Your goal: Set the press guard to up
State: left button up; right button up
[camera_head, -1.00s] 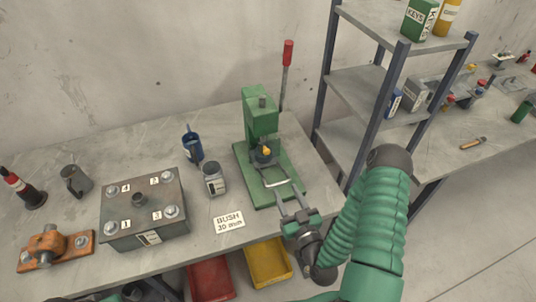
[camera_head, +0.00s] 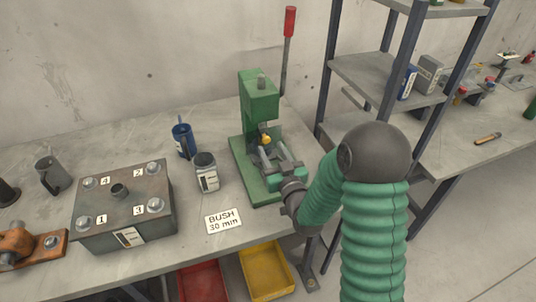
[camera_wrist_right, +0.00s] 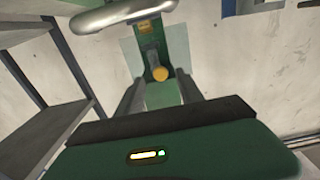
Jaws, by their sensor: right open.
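The green press (camera_head: 258,100) stands upright on its green base at the back of the bench, with a yellow-topped piece (camera_head: 265,140) under its head. My right gripper (camera_head: 272,155) is open, its two fingers reaching over the base in front of the press. In the right wrist view its fingers (camera_wrist_right: 160,88) point toward the press column, with the yellow piece (camera_wrist_right: 160,73) between and beyond them. A pale rounded bar (camera_wrist_right: 120,13), apparently the guard's handle, crosses the top of that view above the fingers. A faint clear panel (camera_wrist_right: 130,52) shows behind it. My left gripper is out of view.
A red-handled lever (camera_head: 289,25) rises behind the press. A shelf rack (camera_head: 390,85) stands close on the right.

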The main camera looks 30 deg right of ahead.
aim_at(267, 141)
jog(key=x, duration=0.4)
jog(key=shift+r, duration=0.15)
jog(key=shift+s, duration=0.1)
jog(key=shift+a, duration=0.1)
grip_shut()
dwell(1.0)
